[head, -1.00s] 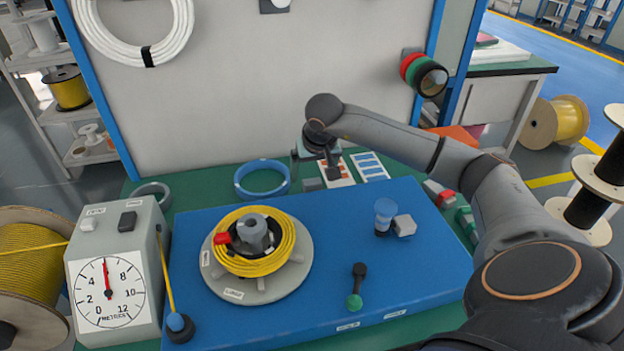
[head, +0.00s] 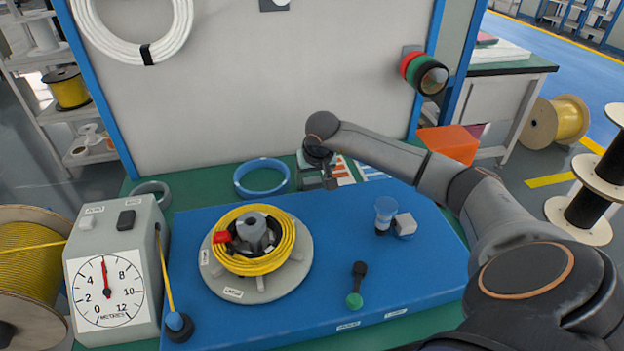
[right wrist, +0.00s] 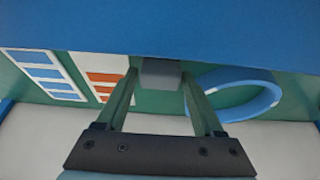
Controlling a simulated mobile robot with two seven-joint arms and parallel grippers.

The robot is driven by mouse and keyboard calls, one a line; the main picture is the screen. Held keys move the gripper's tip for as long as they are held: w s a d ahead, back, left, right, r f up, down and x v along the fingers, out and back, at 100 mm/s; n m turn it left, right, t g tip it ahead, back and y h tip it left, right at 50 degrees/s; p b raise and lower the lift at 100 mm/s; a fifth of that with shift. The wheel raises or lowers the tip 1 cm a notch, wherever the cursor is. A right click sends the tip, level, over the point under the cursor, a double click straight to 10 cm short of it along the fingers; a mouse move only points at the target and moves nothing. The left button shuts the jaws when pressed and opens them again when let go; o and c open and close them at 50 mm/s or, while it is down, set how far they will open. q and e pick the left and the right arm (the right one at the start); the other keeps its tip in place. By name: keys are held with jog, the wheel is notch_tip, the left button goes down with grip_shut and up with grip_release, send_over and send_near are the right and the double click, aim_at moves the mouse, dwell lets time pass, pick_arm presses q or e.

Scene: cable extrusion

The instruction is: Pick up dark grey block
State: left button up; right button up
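The dark grey block (right wrist: 160,73) lies at the back edge of the blue mat, between the tips of my right gripper's fingers in the right wrist view. My right gripper (right wrist: 158,80) is open, with one finger on each side of the block, and I see no firm grip on it. In the head view my right gripper (head: 317,176) reaches down at the back of the table, and the block (head: 310,184) is partly hidden beside its fingers. My left gripper is not in view.
A blue ring (head: 262,178) lies just left of my right gripper.

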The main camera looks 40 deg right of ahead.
aim_at(313, 181)
jog(key=c, duration=1)
jog(key=shift+r, duration=0.1)
jog(key=shift+r, duration=0.25)
notch_tip(313, 181, up, 2)
jog(key=shift+r, duration=0.15)
jog(key=s+a+r, duration=0.6)
jog(key=s+r, duration=0.4)
jog(key=s, duration=0.2)
jog(key=shift+s+a+p, duration=0.15)
jog(key=shift+a+p, duration=0.15)
jog(key=shift+a, duration=0.1)
